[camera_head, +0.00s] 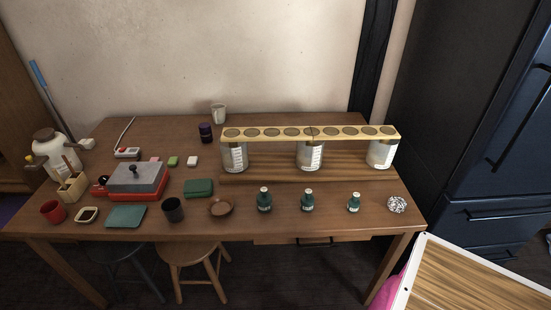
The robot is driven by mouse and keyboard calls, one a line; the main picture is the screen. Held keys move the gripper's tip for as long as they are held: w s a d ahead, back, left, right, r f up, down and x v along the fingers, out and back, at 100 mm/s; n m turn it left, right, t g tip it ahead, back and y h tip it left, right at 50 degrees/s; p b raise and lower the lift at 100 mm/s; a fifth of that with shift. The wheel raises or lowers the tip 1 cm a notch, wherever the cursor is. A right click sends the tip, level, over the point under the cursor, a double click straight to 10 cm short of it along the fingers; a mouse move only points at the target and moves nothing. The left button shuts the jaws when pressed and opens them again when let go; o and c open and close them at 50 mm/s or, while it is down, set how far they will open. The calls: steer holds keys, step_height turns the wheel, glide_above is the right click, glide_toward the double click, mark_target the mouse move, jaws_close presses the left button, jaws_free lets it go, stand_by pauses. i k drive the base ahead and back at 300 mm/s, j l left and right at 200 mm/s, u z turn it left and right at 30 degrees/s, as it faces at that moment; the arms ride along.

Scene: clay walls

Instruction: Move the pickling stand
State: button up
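What looks like the pickling stand (275,140) is a long pale yellow bar with a row of round dark openings along its top. It stands on the right half of the wooden table. Three clear jars with white labels show beneath it: a left jar (234,156), a middle jar (310,155) and a right jar (381,154). A brown wooden board (270,174) lies under the bar, and whether it is part of the stand I cannot tell. My gripper is not in view.
Three green bottles (307,201) and a crumpled silvery ball (397,205) stand in front of it. A brown dish (221,207), dark cup (173,210) and red-grey device (137,181) are left. A dark fridge (500,130) and a white-edged wooden panel (470,280) are right.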

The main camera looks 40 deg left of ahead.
mark_target(310, 163)
steer(key=u, duration=1.45)
